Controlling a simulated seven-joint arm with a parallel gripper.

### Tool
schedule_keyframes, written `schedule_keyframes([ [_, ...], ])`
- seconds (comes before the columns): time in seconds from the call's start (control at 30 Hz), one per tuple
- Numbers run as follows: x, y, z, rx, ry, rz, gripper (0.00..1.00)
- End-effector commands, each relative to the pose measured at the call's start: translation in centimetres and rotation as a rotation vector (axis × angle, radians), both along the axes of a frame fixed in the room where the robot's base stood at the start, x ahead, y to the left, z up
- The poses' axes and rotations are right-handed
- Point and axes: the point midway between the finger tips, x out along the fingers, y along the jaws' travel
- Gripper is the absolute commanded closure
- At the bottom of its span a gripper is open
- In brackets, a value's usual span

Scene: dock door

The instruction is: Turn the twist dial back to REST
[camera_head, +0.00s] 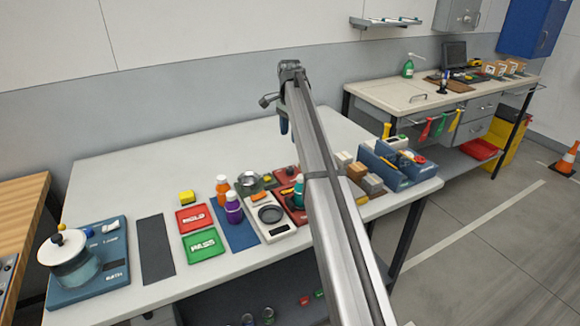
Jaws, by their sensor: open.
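No dial with a readable REST mark shows. A blue BATH unit (93,268) at the table's left end carries a round vessel with a white lid (63,245) and a small white part (110,227) beside printed lettering. Blue boxes (385,168) at the right end have red and yellow parts on them, too small to make out. I cannot tell which of these bears the twist dial. My gripper (284,126) hangs from the arm's far end above the back of the table, open and apart from both units. Its fingertips are small and partly hidden by my arm.
My arm crosses the table's right part. The table's back left (130,175) is clear. A second bench (400,94) stands behind.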

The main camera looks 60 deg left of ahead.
Motion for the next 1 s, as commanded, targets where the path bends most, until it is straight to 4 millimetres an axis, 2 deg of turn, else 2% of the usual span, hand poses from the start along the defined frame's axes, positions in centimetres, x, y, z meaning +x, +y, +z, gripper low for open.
schedule_keyframes([
  [0.2, -0.1, -0.3, 0.0, -0.015, 0.007, -0.205, 0.42],
  [0.33, -0.1, -0.3, -0.3, -0.015, 0.008, -0.246, 0.42],
  [0.47, -0.1, -0.4, -1.3, -0.016, 0.007, -0.25, 0.42],
  [1.0, -0.1, -0.4, -10.3, -0.015, 0.008, -0.247, 0.42],
])
